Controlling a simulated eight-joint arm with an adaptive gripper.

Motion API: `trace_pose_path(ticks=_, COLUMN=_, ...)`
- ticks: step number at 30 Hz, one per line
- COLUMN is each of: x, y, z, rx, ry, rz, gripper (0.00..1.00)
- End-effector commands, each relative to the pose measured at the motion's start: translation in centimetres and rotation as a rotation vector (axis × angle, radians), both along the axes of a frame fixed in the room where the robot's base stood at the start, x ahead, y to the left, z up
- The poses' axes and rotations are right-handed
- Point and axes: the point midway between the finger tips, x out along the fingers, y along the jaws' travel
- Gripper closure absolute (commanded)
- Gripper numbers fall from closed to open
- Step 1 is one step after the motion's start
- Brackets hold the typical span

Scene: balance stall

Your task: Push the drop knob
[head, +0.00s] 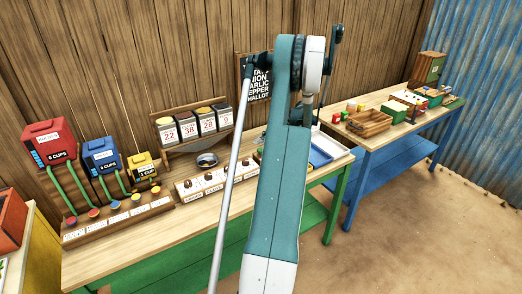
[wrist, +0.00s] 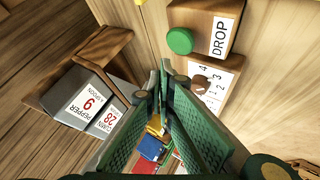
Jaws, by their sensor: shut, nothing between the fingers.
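In the wrist view, the drop knob (wrist: 180,41) is a round green knob on a wooden block, beside a white label reading DROP (wrist: 221,36). My gripper (wrist: 161,75) shows its two green textured fingers, tips together and holding nothing. The tips are below and slightly left of the knob in the picture, apart from it; their depth to it is hard to judge. In the head view, my arm covers the gripper, and I cannot make out the knob there.
In the wrist view, a small dial with numbers (wrist: 202,82) lies just below the DROP block. Spice boxes (wrist: 90,104) lie at left. In the head view, cup dispensers (head: 45,140), a row of knobs (head: 212,180) and a metal bowl (head: 207,160) occupy the near table.

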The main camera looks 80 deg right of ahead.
Motion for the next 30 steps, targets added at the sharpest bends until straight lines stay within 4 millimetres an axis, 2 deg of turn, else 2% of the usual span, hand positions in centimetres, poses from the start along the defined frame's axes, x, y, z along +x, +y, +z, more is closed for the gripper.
trace_pose_path(ticks=14, x=0.0, y=0.0, z=3.2, rx=0.000, ry=0.000, rz=0.000, gripper=1.00)
trace_pose_path(ticks=30, x=0.0, y=0.0, z=3.3, rx=0.000, ry=0.000, rz=0.000, gripper=1.00)
